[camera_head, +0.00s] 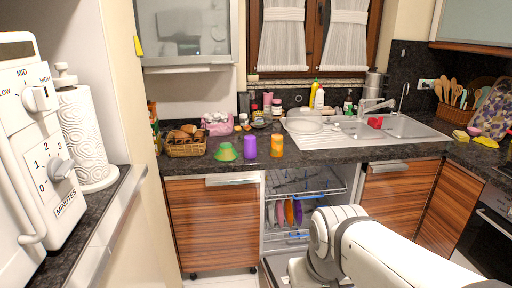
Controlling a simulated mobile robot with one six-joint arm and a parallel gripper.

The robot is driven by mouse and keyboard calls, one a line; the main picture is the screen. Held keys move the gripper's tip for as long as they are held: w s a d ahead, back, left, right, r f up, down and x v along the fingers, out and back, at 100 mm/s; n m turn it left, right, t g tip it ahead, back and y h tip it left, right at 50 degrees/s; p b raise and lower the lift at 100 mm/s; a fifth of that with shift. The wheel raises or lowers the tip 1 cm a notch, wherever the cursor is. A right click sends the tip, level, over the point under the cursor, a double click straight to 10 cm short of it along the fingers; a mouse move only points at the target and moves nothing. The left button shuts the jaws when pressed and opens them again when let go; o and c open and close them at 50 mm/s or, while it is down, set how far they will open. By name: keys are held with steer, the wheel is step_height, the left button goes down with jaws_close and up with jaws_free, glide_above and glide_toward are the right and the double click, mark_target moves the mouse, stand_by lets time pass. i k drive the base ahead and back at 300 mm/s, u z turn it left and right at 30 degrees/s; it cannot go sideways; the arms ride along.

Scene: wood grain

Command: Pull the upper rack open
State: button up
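The open dishwasher is under the counter, between the wood-fronted cabinets. Its upper rack (304,184) is a grey wire rack near the top of the opening; I cannot tell exactly how far out it stands. Below it, the lower rack (298,236) shows blue parts, with purple and orange dishes (291,212) above it. The dishwasher door (276,264) is lowered, and my arm covers part of it. My white arm reaches in from the lower right and hides the right side of the lower opening. My gripper is not visible.
The counter above holds a green bowl (227,152), a purple cup (250,147), an orange cup (277,146) and a bread basket (186,146). A sink (400,126) is at the right. A paper towel roll (88,138) and white appliance (30,150) stand close at left.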

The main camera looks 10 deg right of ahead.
mark_target(296, 179)
steer(key=z, duration=0.25)
steer(key=i, duration=1)
steer(key=z, duration=0.3)
